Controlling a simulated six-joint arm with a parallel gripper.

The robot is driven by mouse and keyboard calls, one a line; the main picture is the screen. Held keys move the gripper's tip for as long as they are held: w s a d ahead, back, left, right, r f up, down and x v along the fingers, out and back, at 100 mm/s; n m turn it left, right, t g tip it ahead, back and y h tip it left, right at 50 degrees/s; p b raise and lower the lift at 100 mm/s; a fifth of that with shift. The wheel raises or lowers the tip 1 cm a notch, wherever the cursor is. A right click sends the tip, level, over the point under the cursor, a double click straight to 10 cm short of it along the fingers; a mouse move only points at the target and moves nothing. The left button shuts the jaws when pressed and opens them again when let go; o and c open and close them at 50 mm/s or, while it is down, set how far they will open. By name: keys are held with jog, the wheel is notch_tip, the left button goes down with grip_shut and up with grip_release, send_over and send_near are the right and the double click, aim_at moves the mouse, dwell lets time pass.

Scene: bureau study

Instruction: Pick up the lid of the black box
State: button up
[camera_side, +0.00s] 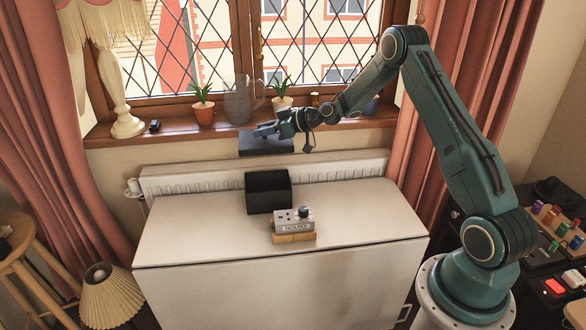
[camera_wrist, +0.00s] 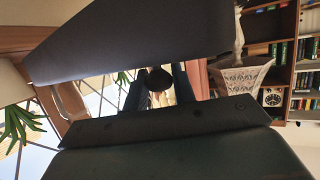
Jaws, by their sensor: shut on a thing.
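The black box (camera_side: 268,200) stands on the white cabinet, in front of the radiator, and its top looks open and dark inside. Its lid (camera_side: 266,147), a flat dark panel, hangs in the air behind and above the box, just below the window sill. My gripper (camera_side: 270,130) is at the lid's upper side and is shut on it. In the wrist view the lid (camera_wrist: 140,45) fills the upper part as a dark slab. A dark round piece (camera_wrist: 159,79) shows between my fingers (camera_wrist: 158,90); the exact contact is hard to see.
A small grey device (camera_side: 292,220) on a wooden block stands in front of the box. The white cabinet top (camera_side: 190,225) is clear on both sides. The sill holds potted plants (camera_side: 203,108), a glass jug (camera_side: 238,100) and a lamp (camera_side: 122,90), close to my gripper.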

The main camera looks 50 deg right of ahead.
jog(key=shift+r, duration=2.25)
